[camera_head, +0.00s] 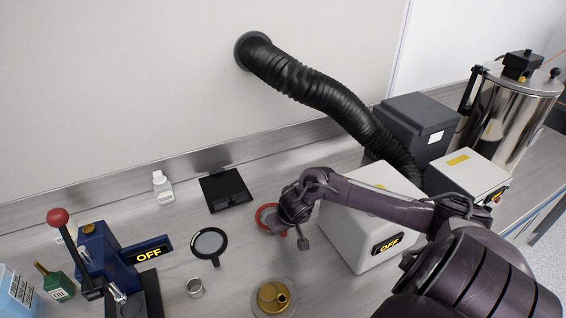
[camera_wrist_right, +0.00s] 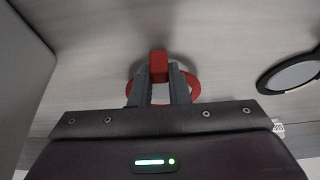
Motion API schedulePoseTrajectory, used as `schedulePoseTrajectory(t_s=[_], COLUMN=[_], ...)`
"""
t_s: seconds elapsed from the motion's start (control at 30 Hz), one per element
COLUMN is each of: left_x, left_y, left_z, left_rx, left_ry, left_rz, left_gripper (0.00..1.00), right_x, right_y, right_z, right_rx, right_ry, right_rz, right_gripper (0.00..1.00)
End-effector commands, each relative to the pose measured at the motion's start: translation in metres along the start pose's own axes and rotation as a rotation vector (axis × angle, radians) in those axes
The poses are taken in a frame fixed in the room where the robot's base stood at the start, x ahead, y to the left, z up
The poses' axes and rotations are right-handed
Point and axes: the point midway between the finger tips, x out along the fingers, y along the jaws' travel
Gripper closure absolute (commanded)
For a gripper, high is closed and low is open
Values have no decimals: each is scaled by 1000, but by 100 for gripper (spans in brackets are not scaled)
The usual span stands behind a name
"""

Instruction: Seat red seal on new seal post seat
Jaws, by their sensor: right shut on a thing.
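The red seal (camera_head: 264,216) is a red ring at the middle of the bench in the head view, partly hidden by my right gripper (camera_head: 285,217). In the right wrist view my right gripper (camera_wrist_right: 159,78) is shut on the raised red block of the red seal (camera_wrist_right: 159,64), with the ring showing around and behind the fingers. The ring looks close to the bench; whether it touches cannot be told. No part is clearly recognisable as the new seal post seat; a round brass part (camera_head: 271,299) stands in a clear dish at the front. My left gripper is out of view.
A white box marked OFF (camera_head: 362,232) stands just right of the gripper. A black-rimmed round glass (camera_head: 209,243), a small metal ring (camera_head: 195,288), a black tray (camera_head: 226,190) and a blue lever press (camera_head: 92,252) are to the left. Bare bench lies between them.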

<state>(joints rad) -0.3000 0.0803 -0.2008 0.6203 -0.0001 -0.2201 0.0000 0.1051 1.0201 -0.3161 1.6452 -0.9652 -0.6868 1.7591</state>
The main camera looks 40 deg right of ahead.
Motion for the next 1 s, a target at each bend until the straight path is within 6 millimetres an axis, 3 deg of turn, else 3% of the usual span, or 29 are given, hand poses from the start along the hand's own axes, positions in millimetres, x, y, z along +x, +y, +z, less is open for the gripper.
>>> schedulePoseTrajectory(t_s=[0.4, 0.43, 0.6, 0.87, 1.0], left_x=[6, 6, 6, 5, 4], left_y=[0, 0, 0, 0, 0], left_z=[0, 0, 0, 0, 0], left_rx=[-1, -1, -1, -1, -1], left_ry=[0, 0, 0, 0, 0], left_rz=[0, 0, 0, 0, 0], left_gripper=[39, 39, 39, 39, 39], right_x=[12, 11, 11, 10, -1], right_y=[0, 0, 0, 0, 0], right_z=[6, 5, 5, 5, 5], right_rx=[0, 0, 0, -1, -2], right_ry=[-1, 0, 0, 0, 0], right_rz=[1, 1, 1, 0, 0], right_gripper=[100, 81, 59, 59, 59])
